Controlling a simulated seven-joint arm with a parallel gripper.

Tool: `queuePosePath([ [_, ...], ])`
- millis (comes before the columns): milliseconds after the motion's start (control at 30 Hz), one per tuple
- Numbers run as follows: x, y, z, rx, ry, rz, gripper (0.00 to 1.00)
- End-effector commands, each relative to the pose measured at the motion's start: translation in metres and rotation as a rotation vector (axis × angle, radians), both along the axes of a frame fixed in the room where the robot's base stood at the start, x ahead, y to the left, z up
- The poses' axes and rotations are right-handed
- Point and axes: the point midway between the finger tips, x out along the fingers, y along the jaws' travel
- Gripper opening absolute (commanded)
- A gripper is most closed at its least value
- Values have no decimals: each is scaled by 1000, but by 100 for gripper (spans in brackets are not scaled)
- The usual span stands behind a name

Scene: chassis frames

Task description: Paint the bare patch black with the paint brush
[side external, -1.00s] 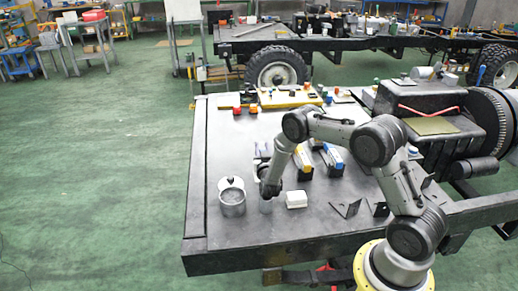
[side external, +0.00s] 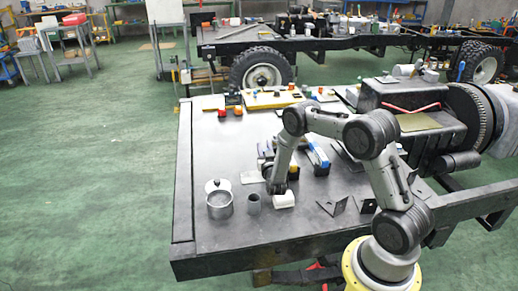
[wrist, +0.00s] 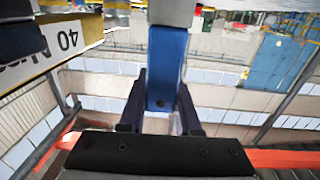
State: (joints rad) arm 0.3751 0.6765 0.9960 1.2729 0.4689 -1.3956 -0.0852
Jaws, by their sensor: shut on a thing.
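In the wrist view my gripper (wrist: 162,95) has its two dark fingers closed on a flat blue handle (wrist: 166,60), which looks like the brush handle. A grey part crosses the handle's top; the bristles cannot be made out. The grip is too small to read there. An olive-tan patch (side external: 425,121), likely the bare patch, lies on top of the black housing (side external: 400,98) at right, apart from my gripper.
A metal tin (side external: 219,206) with its round lid raised stands on the bench (side external: 205,165). Yellow and blue boxed tools (side external: 318,158) lie close right of my gripper. Black brackets (side external: 333,205) lie at front right. A red hose (side external: 412,108) crosses the housing behind the patch.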

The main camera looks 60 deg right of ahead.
Motion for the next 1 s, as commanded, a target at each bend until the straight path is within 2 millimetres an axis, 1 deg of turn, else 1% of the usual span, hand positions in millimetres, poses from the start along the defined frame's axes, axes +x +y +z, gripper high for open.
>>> queuePosePath([
  [133,-4,-2,-2,2,4,-1,0],
  [433,-12,7,0,2,4,0,0],
  [567,-8,11,1,1,2,0,0],
  [900,11,29,1,1,2,1,0],
  [1000,13,31,1,0,1,0,0],
])
